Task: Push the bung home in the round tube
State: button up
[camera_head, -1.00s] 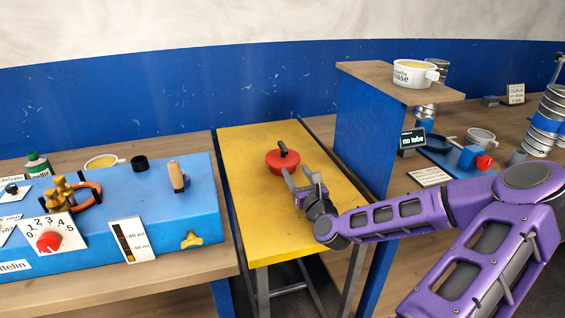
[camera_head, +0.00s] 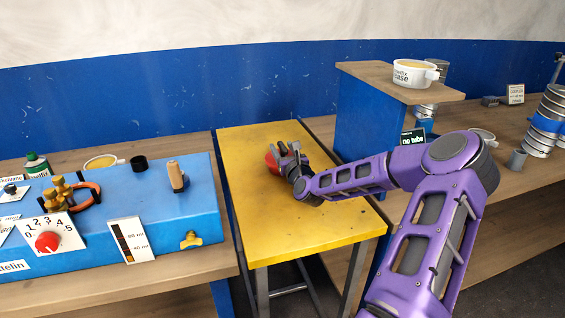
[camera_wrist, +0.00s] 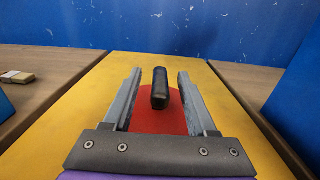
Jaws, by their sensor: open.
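A red round piece with a black upright handle sits on the yellow table (camera_head: 250,230); it may be the bung. In the head view its red side (camera_head: 270,162) is partly hidden by my gripper (camera_head: 283,149). The wrist view shows its red top (camera_wrist: 158,121) and black handle (camera_wrist: 160,88). My gripper (camera_wrist: 158,80) is open there, one finger on each side of the handle, with gaps on both sides. A ribbed metal tube (camera_head: 549,122) with blue bands stands at the far right; I cannot tell if it is the round tube.
A blue box (camera_head: 110,200) with dials, brass fittings and a cork-topped piece (camera_head: 177,176) stands on the left bench. A blue panel (camera_head: 362,125) with a wooden shelf (camera_head: 395,82) and white pot (camera_head: 412,73) rises right of the table. The table's front is clear.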

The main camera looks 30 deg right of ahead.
grip_shut()
dwell(1.4)
